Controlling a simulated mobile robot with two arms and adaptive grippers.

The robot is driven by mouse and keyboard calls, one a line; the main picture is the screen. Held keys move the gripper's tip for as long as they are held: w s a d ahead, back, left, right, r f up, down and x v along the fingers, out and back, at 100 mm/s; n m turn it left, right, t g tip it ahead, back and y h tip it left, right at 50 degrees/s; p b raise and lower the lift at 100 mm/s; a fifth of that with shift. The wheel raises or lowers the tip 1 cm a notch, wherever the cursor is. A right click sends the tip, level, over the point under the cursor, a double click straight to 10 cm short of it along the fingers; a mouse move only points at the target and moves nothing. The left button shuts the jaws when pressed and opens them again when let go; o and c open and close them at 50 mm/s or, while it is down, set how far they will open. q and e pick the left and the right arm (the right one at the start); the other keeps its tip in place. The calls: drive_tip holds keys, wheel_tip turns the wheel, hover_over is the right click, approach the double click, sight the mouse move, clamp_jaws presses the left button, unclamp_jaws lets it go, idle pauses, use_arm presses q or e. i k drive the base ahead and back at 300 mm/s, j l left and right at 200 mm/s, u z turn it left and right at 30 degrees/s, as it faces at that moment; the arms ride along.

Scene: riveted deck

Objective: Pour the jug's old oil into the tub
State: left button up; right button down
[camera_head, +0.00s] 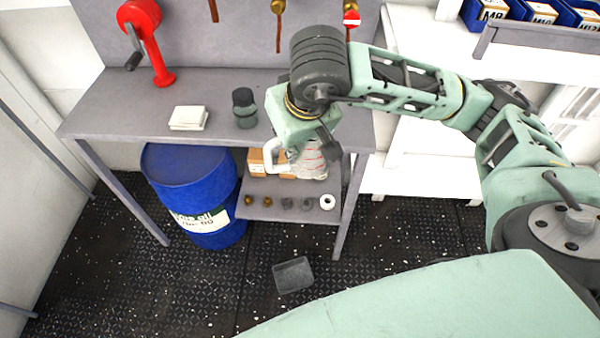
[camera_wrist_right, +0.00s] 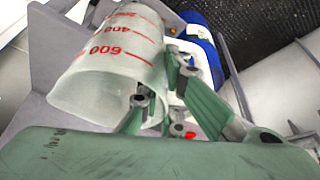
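The jug (camera_head: 310,160) is pale and translucent with red markings. It hangs in front of the bench's front edge, its white handle to the left. In the right wrist view the jug (camera_wrist_right: 112,62) has its rim toward the camera; I cannot see what is inside. My right gripper (camera_wrist_right: 180,66) has its fingers closed at the handle, beside the jug's body. In the head view my right gripper (camera_head: 288,138) partly hides the jug's top. A small grey open container (camera_head: 293,275), possibly the tub, is low on the floor. My left gripper is out of view.
The grey bench (camera_head: 110,115) carries a white stack (camera_head: 188,118) and a dark green bottle (camera_head: 244,108). A blue drum (camera_head: 190,185) stands under it. The lower shelf (camera_head: 265,212) holds a box and several small rings. The floor at front left is clear.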

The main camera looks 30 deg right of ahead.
sight(296, 274)
drive_tip(key=j+u, duration=0.2)
drive_tip(key=j, duration=0.3)
drive_tip(key=i+j+u, duration=0.2)
drive_tip(key=j, duration=0.3)
drive_tip(key=j+u, duration=0.2)
drive_tip(key=j, duration=0.35)
drive_tip(key=i+j+u, duration=0.2)
drive_tip(key=j, duration=0.3)
drive_tip(key=k, duration=0.1)
